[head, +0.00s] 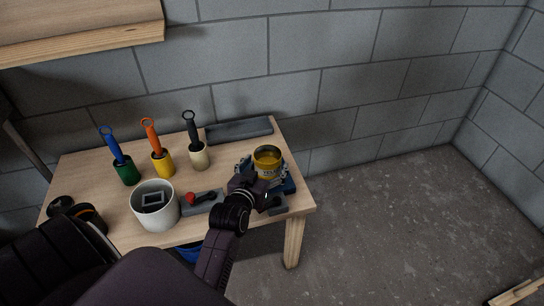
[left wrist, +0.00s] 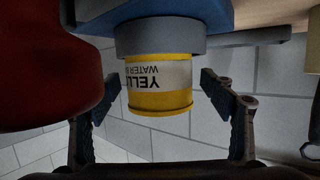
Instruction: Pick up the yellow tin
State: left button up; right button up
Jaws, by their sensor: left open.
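The yellow tin (head: 267,154) stands near the right end of the wooden table, open at the top with yellow inside. In the left wrist view, which is upside down, the yellow tin (left wrist: 160,98) has a pale label band and sits on a round grey seat (left wrist: 160,40) over a blue base (left wrist: 172,14). My left gripper (head: 262,174) is open at the tin. In the left wrist view its fingers (left wrist: 160,84) stand on either side of the tin, with gaps showing on both sides. My right gripper is not in view.
Green (head: 127,173), yellow (head: 162,164) and cream (head: 200,157) pots with handled tools stand left of the tin. A white container (head: 155,207) and a grey box with a red knob (head: 191,198) are nearer. A dark grey block (head: 240,130) lies behind. The table (head: 78,172) ends just right of the tin.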

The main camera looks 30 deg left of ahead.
aim_at(271, 156)
pick_arm(q)
jog(key=shift+b+x, duration=0.3)
jog(key=shift+x, duration=0.75)
jog(key=shift+w+a+f, duration=0.1)
jog(key=shift+w+f, duration=0.05)
jog(key=shift+w, duration=0.15)
jog(key=b+x, duration=0.1)
jog(key=x, duration=0.2)
jog(key=shift+w+a+f, duration=0.1)
jog(key=shift+w+f, duration=0.05)
jog(key=shift+w, duration=0.15)
jog(key=shift+w+a+f, duration=0.1)
jog(key=shift+w, duration=0.35)
jog(key=c, duration=1.9)
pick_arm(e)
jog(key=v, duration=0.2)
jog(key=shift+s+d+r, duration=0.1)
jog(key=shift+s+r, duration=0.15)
pick_arm(q)
jog(key=shift+c, duration=0.3)
